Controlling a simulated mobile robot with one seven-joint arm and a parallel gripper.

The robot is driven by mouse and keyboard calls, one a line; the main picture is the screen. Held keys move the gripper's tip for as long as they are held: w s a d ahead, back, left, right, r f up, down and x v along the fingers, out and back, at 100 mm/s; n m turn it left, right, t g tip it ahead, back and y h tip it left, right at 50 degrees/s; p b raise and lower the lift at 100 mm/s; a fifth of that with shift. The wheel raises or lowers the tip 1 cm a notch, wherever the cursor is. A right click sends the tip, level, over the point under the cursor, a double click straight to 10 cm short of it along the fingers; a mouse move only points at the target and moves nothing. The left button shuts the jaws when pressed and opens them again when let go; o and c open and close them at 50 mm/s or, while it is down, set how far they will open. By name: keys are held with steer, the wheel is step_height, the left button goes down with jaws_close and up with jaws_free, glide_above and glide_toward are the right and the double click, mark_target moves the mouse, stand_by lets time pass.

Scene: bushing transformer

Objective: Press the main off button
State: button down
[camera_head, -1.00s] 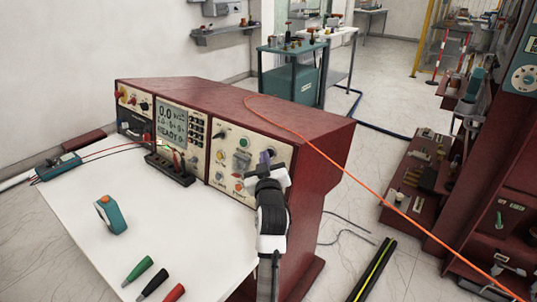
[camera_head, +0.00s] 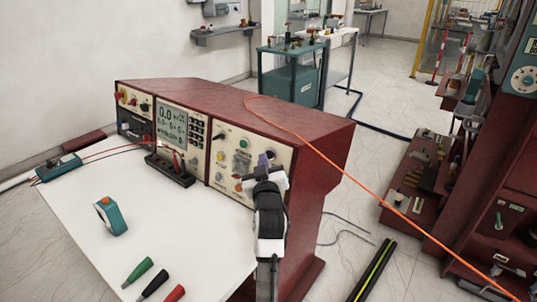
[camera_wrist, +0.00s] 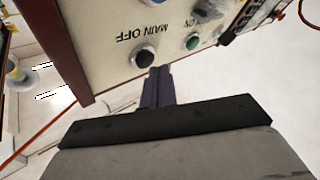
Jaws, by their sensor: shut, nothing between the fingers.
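The red console (camera_head: 310,140) stands at the edge of a white table, with a cream control panel on its right front. In the wrist view the panel carries an upside-down "MAIN OFF" label (camera_wrist: 139,31). A dark round button (camera_wrist: 145,57) sits directly beside that label. My gripper (camera_wrist: 160,70) is shut and empty, its dark purple fingertips just beside this button. I cannot tell whether they touch it. In the head view my gripper (camera_head: 265,160) is at the right part of the panel and hides the button there.
A green button (camera_wrist: 193,42) and a dark knob (camera_wrist: 206,9) are close by on the panel. An orange cable (camera_head: 330,158) runs over the console top. A teal device (camera_head: 111,216) and several coloured probes (camera_head: 155,284) lie on the white table (camera_head: 190,225).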

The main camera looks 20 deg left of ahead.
steer(key=shift+s+a, duration=0.1)
steer(key=shift+s, duration=0.1)
steer(key=shift+s+r, duration=0.1)
steer(key=shift+s+a+r+p, duration=0.2)
steer(key=shift+s+a, duration=0.1)
steer(key=shift+s, duration=0.45)
steer(key=shift+s+a+r+p, duration=0.15)
steer(key=shift+s+a+p, duration=0.1)
steer(key=shift+s, duration=0.45)
steer(key=shift+s+a+r+p, duration=0.2)
steer(key=shift+s+a, duration=0.1)
steer(key=shift+s, duration=0.45)
steer(key=c, duration=2.2)
jaws_free()
